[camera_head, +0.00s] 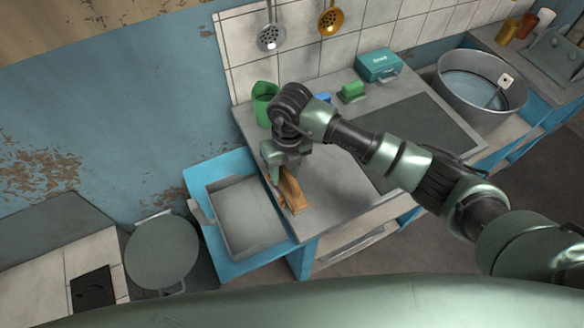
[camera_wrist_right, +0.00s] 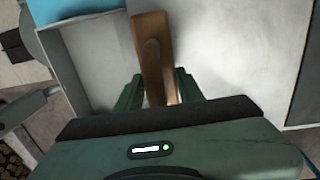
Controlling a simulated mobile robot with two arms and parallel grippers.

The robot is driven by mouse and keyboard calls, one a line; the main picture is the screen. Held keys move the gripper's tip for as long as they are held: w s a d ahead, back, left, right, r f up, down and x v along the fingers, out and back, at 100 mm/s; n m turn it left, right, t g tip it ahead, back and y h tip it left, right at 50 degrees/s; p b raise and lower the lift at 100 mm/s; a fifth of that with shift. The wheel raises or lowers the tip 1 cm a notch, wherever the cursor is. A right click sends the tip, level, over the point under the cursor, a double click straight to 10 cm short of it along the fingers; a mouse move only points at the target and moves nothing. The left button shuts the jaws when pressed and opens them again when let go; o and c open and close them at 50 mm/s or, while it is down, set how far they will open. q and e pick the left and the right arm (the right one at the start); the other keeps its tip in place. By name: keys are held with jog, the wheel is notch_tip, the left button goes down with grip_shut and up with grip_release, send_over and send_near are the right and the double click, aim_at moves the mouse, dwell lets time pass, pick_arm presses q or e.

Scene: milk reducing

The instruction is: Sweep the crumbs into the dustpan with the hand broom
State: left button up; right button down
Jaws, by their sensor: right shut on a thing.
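My right gripper (camera_head: 273,172) is shut on the wooden hand broom (camera_head: 292,192) near the left end of the grey counter (camera_head: 335,195). In the right wrist view the broom's brown handle (camera_wrist_right: 152,50) stands between the two green fingers (camera_wrist_right: 160,92). The bristles are hidden or too small to make out. The grey dustpan (camera_head: 250,212), a wide shallow tray, lies left of the counter on a blue surface; part of it also shows in the right wrist view (camera_wrist_right: 92,55). The broom is beside the counter edge facing it. I cannot make out crumbs. My left gripper is not in view.
A green cup (camera_head: 264,104), a green block (camera_head: 352,91) and a teal box (camera_head: 378,66) stand along the counter's back. A large metal pot (camera_head: 482,80) is at the right. A round lidded bin (camera_head: 162,252) stands left of the dustpan.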

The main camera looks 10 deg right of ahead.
jog(key=shift+s+a, duration=0.1)
jog(key=shift+a, duration=0.3)
jog(key=shift+a, duration=0.1)
jog(key=a, duration=0.1)
jog(key=s+a, duration=0.1)
jog(key=a, duration=0.2)
jog(key=shift+s+b, duration=0.3)
jog(key=shift+r, duration=0.1)
notch_tip(320, 180, up, 7)
jog(key=p, duration=0.4)
dwell(0.3)
jog(key=shift+d, duration=0.1)
dwell(1.0)
